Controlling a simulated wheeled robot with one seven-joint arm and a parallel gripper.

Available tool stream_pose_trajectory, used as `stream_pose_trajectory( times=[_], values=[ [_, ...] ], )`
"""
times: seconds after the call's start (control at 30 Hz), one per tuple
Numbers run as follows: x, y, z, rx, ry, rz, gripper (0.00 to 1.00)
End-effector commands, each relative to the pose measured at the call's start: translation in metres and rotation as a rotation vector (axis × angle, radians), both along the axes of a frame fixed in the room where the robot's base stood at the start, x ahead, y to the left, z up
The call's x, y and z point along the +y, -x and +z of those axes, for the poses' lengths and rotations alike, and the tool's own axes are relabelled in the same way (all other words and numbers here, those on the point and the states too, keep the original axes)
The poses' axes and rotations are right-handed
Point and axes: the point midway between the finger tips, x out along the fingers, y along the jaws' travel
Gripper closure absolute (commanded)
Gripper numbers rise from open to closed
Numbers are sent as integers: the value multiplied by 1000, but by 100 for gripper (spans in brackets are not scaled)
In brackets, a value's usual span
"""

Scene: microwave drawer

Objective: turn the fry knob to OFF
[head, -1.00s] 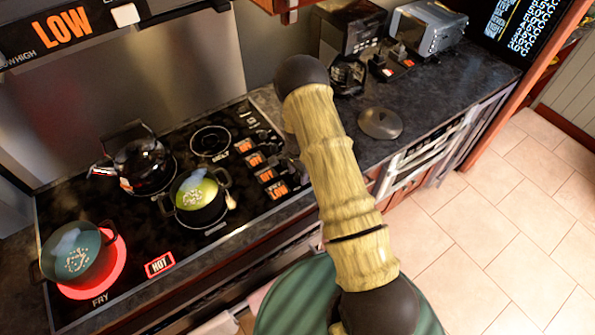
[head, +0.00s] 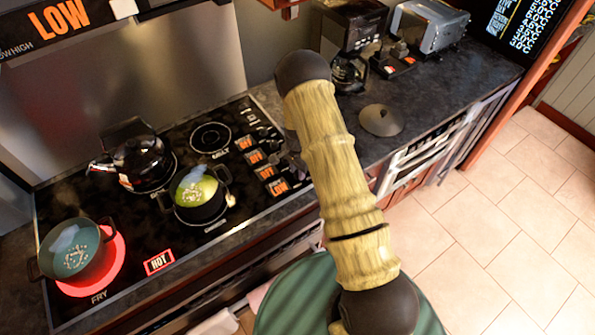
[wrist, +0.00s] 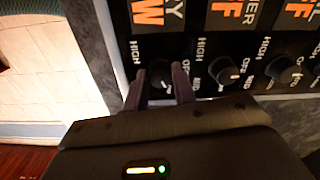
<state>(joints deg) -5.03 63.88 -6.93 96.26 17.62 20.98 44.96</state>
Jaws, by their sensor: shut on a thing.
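The fry knob (wrist: 160,72) is a small dark round knob at the front edge of the black control panel. In the wrist view, the two fingers of my gripper (wrist: 161,84) are on either side of it and shut on it. The display beside it is only partly in view, showing the ends of words, "Y" and an orange "W" (wrist: 147,13). In the head view, the nearest panel display (head: 278,187) reads LOW in orange. My arm hides most of the gripper and the knob in the head view.
More knobs (wrist: 223,71) stand close to the right in the wrist view, with displays ending in "F". A green pot (head: 75,250) sits on a glowing red burner. A second pot (head: 200,197) and a black kettle (head: 143,163) are also on the stove.

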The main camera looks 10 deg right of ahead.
Motion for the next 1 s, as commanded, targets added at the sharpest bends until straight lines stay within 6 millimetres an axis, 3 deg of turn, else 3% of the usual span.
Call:
stream_pose_trajectory(
  times=[1.0],
  values=[
    [-3,-2,-1,-6,2,878,96]
  ],
)
